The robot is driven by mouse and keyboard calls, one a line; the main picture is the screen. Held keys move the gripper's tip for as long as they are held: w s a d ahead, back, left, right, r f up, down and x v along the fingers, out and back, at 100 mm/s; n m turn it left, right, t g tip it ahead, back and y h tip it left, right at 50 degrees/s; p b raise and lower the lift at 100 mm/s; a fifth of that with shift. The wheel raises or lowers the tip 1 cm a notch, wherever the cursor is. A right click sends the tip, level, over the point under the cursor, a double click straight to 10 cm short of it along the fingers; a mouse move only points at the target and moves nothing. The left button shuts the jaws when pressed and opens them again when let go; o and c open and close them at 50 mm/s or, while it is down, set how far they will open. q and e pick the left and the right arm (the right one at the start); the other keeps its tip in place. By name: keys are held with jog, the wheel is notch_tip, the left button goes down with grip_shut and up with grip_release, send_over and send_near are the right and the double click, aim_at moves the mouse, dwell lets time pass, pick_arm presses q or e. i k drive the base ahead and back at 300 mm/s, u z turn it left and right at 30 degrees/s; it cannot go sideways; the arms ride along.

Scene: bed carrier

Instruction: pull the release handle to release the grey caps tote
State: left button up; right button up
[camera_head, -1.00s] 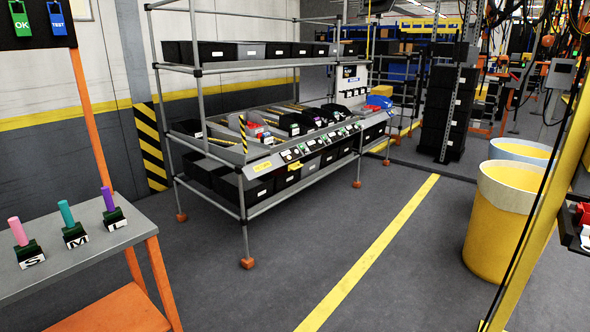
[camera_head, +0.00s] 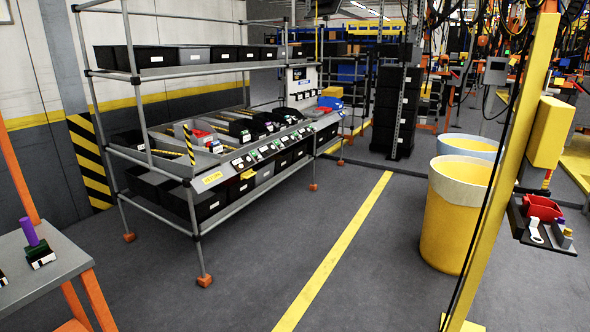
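A flow rack (camera_head: 203,221) stands left of centre with several rows of totes. An upright yellow-and-black striped lever (camera_head: 189,145) stands at the near left end of its middle level; it may be the release handle. A grey tote (camera_head: 264,174) sits in the lower row among black ones, and another grey tote (camera_head: 181,56) stands on the top shelf. I cannot tell which holds grey caps. A red item (camera_head: 199,134) lies in a middle lane. Neither of my grippers is in view.
A workbench (camera_head: 45,268) with a purple-handled item is at lower left. A yellow bin (camera_head: 452,225) and a yellow post (camera_head: 508,150) with a small tray (camera_head: 543,240) stand at right. The grey floor (camera_head: 260,270) before the rack is clear, crossed by a yellow line (camera_head: 335,250).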

aim_at(246, 175)
jog(key=z, duration=0.4)
jog(key=i, duration=4.6)
jog(key=u, duration=0.75)
